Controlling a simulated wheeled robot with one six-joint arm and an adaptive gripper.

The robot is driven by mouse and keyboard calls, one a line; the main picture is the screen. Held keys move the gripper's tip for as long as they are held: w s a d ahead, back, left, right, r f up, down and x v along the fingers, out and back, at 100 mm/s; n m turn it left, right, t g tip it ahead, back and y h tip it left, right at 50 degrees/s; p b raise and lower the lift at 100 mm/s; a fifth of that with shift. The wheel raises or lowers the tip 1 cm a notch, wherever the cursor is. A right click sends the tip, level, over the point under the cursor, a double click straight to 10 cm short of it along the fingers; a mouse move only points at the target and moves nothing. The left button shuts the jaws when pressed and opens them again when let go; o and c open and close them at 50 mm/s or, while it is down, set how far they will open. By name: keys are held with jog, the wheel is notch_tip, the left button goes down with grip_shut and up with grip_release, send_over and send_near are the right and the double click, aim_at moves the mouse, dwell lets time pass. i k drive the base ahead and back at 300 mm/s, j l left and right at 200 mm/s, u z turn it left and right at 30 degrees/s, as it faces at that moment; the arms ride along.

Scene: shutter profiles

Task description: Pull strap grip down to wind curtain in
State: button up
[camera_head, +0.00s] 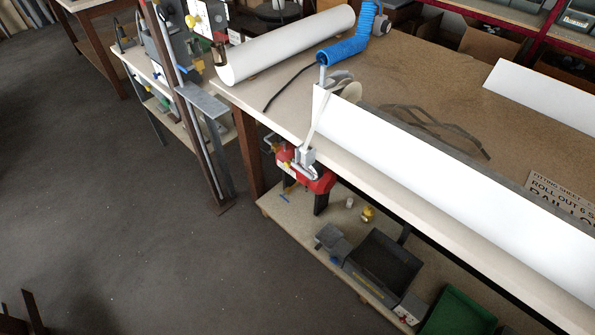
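A long white box-like panel (450,185), which looks like the curtain's housing, runs along the front edge of the workbench (400,70). A pale strap (317,118) hangs from its left end, over the bench edge. At the strap's lower end is a small light grey grip (303,157), in front of a red machine. Pale round parts (350,91) sit behind the housing's left end. I cannot make out any curtain cloth for certain. My gripper is not in view, and nothing is seen touching the strap or grip.
A red machine (318,181) stands below the bench, close behind the grip. A white roll (285,45) and a blue coiled hose (345,48) lie on the bench. A steel post (205,150) stands at left. The dark floor (110,220) in front is mostly clear.

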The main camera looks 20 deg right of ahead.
aim_at(311, 176)
jog(key=i+z, duration=0.1)
jog(key=z, duration=0.3)
jog(key=j+z, duration=0.1)
jog(key=z, duration=0.3)
jog(key=i+j+z, duration=0.1)
jog(key=z, duration=0.35)
jog(key=i+j+z, duration=0.1)
jog(key=z, duration=0.3)
jog(key=k+l+z, duration=0.15)
jog(key=z, duration=0.15)
jog(key=k+l+z, duration=0.1)
jog(key=l+z, duration=0.25)
jog(key=i+z, duration=0.1)
jog(key=z, duration=0.7)
jog(key=u, duration=0.45)
jog(key=k+j+u, duration=0.1)
jog(key=u, duration=0.35)
jog(key=j+u, duration=0.2)
jog(key=u, duration=0.3)
jog(key=j+u, duration=0.15)
jog(key=u, duration=0.3)
jog(key=k+j, duration=0.05)
